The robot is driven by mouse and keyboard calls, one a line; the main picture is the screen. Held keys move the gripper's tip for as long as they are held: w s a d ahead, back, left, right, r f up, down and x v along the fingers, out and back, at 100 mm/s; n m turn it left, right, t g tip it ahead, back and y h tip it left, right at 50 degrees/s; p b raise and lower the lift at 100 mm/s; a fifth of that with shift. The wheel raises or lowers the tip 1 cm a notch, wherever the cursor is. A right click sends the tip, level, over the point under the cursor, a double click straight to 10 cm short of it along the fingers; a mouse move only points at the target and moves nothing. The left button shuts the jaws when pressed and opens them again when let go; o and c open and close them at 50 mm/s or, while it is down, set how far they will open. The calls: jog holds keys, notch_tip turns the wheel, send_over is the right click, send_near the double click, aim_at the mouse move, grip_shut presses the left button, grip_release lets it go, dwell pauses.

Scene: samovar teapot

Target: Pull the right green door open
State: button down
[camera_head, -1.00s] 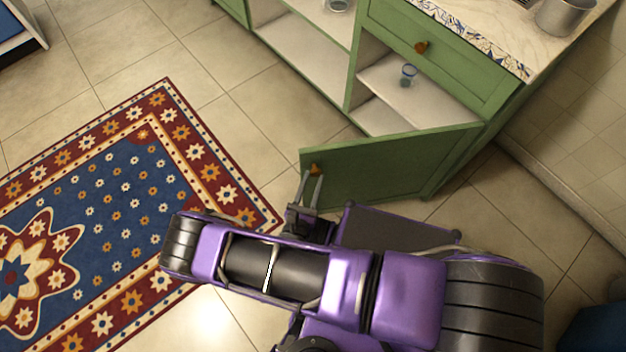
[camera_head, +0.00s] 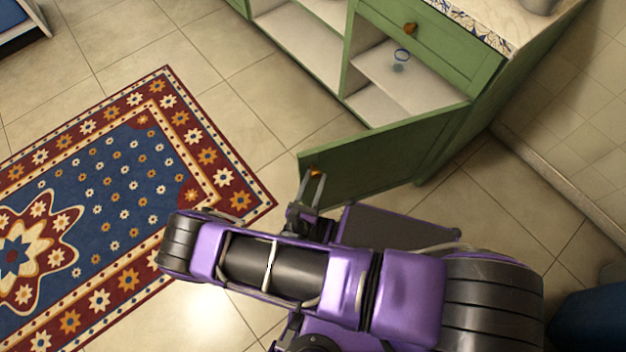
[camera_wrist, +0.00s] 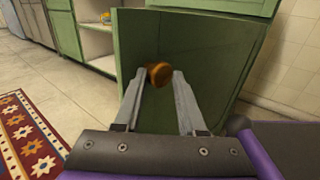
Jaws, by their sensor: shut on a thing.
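The right green door (camera_head: 385,165) stands swung well out from the cabinet in the head view, and its front fills the middle of the wrist view (camera_wrist: 200,60). Its round orange-brown knob (camera_wrist: 159,73) sits near the door's free edge. My gripper (camera_head: 315,181) is at that knob. In the wrist view my gripper's fingertips (camera_wrist: 157,76) are on either side of the knob, shut on it. In the head view the knob is partly hidden by the fingers.
A green drawer (camera_head: 430,35) with a knob is above. A patterned rug (camera_head: 130,200) lies left on the tiled floor. A wall (camera_head: 570,130) is at the right.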

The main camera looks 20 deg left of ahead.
jog(key=shift+w+d+h, duration=0.15)
jog(key=shift+d+h, duration=0.1)
jog(key=shift+d, duration=0.3)
jog(key=shift+w+d+h, duration=0.15)
jog(key=shift+d+h, duration=0.1)
jog(key=shift+d, duration=0.25)
jog(key=shift+c, duration=2.2)
grip_release()
jog(key=shift+d, duration=0.1)
jog(key=shift+s+a, duration=0.1)
jog(key=shift+a, duration=0.1)
jog(key=s, duration=1.2)
jog(key=shift+a, duration=0.4)
